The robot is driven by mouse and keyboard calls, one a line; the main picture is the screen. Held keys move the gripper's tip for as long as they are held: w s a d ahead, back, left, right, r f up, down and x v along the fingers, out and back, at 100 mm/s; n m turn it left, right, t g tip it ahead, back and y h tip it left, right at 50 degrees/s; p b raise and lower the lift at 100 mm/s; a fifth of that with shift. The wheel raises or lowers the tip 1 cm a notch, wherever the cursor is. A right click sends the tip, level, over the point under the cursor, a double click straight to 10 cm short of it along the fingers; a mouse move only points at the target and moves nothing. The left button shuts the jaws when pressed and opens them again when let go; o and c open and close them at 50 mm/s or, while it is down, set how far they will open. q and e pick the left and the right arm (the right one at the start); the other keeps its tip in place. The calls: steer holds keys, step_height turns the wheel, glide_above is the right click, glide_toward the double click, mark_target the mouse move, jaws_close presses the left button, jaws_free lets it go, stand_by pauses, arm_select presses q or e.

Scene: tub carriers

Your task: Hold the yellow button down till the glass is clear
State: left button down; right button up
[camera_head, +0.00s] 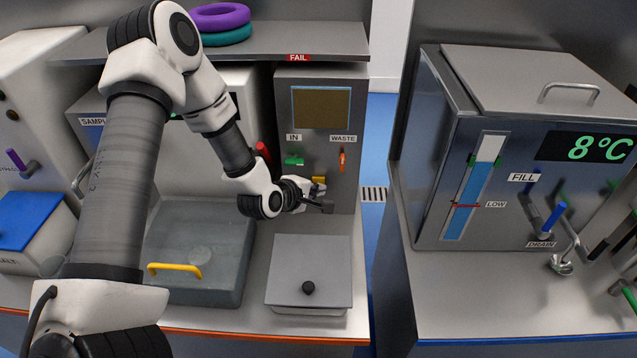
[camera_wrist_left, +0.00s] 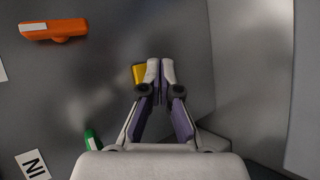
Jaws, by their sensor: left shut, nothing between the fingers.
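The yellow button (camera_head: 319,181) sits low on the grey panel, below the green IN handle and the orange WASTE handle. The glass (camera_head: 321,107) is a window high on that panel, and it looks murky brown. My left gripper (camera_head: 318,200) is at the panel by the button, shut and empty. In the left wrist view its closed fingertips (camera_wrist_left: 160,68) lie right beside the yellow button (camera_wrist_left: 138,74) and overlap its edge in the picture. I cannot tell whether they touch or press it. My right gripper is not in view.
The green IN handle (camera_head: 294,160) and orange WASTE handle (camera_head: 342,160) stick out above the gripper. A red handle (camera_head: 264,153) is to the left. Below are a lidded grey box (camera_head: 310,270) and a tub with a yellow handle (camera_head: 175,270). A tank (camera_head: 433,150) stands right.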

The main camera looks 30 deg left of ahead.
arm_select(q)
steer(key=shift+w+a, duration=0.2)
steer(key=shift+w, duration=0.15)
stand_by(1.7)
steer(key=shift+s+d, duration=0.45)
steer(key=shift+s, duration=0.3)
steer(key=shift+b, duration=0.3)
steer(key=s+d, duration=0.1)
steer(key=s, duration=0.2)
steer(key=s+d+b, duration=0.1)
steer(key=shift+s+d, duration=0.15)
steer(key=shift+d, duration=0.15)
